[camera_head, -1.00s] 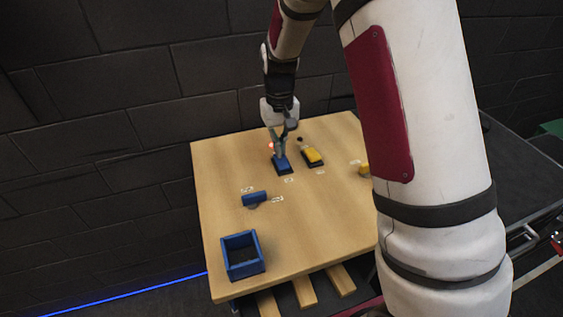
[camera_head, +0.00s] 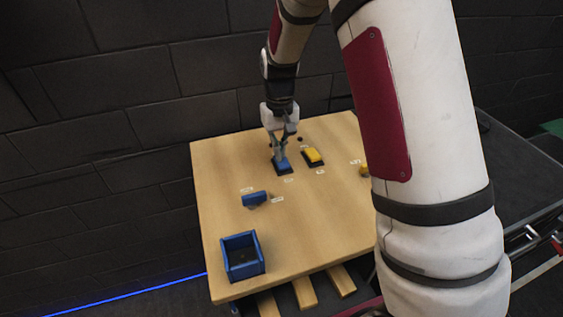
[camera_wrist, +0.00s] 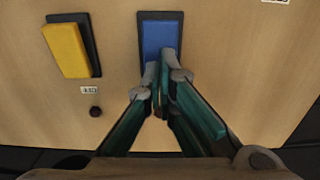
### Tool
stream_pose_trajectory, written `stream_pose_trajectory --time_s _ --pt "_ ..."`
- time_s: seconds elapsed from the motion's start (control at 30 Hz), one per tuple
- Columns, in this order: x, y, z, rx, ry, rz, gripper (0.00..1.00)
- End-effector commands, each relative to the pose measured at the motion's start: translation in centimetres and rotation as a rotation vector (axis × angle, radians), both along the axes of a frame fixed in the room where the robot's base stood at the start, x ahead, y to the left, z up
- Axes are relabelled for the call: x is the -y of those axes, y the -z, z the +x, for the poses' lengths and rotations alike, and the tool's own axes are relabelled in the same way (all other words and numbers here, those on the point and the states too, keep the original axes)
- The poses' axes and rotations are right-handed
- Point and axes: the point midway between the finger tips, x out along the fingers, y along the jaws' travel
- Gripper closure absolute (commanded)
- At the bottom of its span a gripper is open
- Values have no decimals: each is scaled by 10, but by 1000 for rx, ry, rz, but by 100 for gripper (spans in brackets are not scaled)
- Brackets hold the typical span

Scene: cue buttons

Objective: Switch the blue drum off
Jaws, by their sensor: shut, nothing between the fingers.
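A blue rocker-like switch (camera_head: 284,168) on a dark base lies on the wooden table, towards the back. My gripper (camera_head: 280,156) points down at it, shut and empty. In the wrist view my fingertips (camera_wrist: 164,72) overlap the near part of the blue switch (camera_wrist: 161,38); whether they touch it is unclear. A blue drum-like piece (camera_head: 255,198) lies nearer the front left with small white labels beside it; whether it turns is not clear. No red light shows by the blue switch, where my gripper partly blocks the view.
A yellow switch (camera_head: 313,156) sits right of the blue one, with a dark round lamp or knob (camera_wrist: 95,111) near it. A yellow piece (camera_head: 364,170) is partly hidden by my arm. An open blue box (camera_head: 243,257) stands at the table's front left. The table's middle is clear.

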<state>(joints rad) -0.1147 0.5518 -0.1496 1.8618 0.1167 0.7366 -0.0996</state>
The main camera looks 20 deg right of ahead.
Motion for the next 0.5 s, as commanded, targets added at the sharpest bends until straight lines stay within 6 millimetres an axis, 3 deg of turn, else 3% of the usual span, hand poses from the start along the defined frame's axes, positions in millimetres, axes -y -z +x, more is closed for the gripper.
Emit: stream_pose_trajectory --time_s 0.2,0.5 --pt "0 -1 0 0 0 0 100" --pt "0 -22 0 1 1 0 100"
